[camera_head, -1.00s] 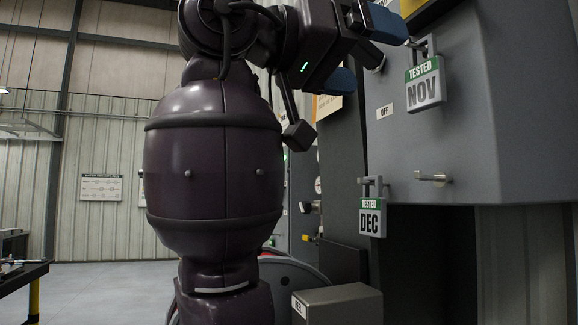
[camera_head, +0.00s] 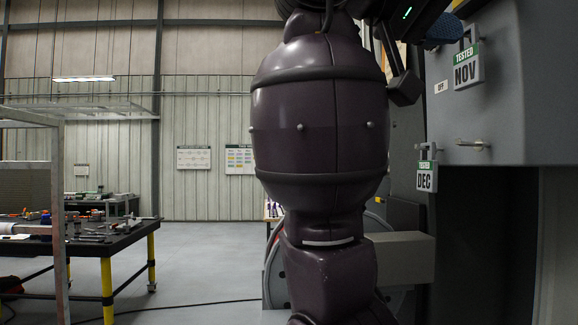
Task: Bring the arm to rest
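One of my dark purple arms stands upright just right of the middle in the head view and hides what is behind it.
A grey box (camera_head: 403,258) stands below. A workbench (camera_head: 105,248) with tools is at left. The floor (camera_head: 200,255) between has free room.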

